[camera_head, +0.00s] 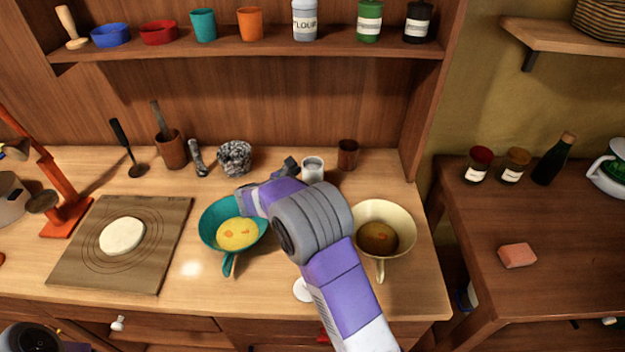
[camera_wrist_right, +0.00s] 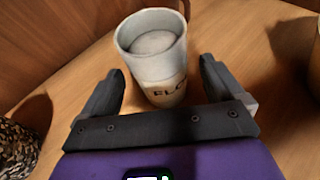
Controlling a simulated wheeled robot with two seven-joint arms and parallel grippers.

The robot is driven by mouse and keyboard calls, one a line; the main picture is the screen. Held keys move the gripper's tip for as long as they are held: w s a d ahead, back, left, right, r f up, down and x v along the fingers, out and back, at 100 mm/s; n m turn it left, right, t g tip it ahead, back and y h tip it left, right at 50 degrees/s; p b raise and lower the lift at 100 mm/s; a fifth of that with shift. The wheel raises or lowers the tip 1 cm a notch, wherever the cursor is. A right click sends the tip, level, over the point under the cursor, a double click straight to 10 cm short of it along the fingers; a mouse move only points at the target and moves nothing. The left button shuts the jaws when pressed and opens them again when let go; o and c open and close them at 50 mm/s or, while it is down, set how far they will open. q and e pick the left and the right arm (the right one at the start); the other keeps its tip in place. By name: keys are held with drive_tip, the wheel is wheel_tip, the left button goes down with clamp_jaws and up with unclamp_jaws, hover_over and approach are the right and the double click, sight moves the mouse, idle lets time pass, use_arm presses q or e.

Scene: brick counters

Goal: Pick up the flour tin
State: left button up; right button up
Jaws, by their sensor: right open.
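A grey-white flour tin (camera_head: 313,170) stands upright on the wooden counter, just right of my right gripper (camera_head: 289,166). In the right wrist view the tin (camera_wrist_right: 165,70) shows the letters "FLO", the rest of its label cut off by my gripper. The two fingers of my right gripper (camera_wrist_right: 163,86) are open, one on each side of the tin's lower part, with gaps visible. A second white tin (camera_head: 305,20) labelled "FLOUR" stands on the shelf above. My left gripper is not in view.
A brown cup (camera_head: 348,155) stands right of the counter tin, and a speckled grey pot (camera_head: 235,158) to its left. A teal pan (camera_head: 210,228) and a cream pan (camera_head: 408,224) flank my right arm. The shelf (camera_head: 270,45) overhangs the back.

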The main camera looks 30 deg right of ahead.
sight(313, 163)
drive_tip(key=shift+x, duration=1.6)
drive_tip(key=shift+c, duration=0.3)
drive_tip(key=c, duration=1.2)
drive_tip(key=shift+c, duration=0.2)
wheel_tip(313, 163, up, 10)
drive_tip(key=p, duration=0.2)
drive_tip(key=shift+p, duration=0.4)
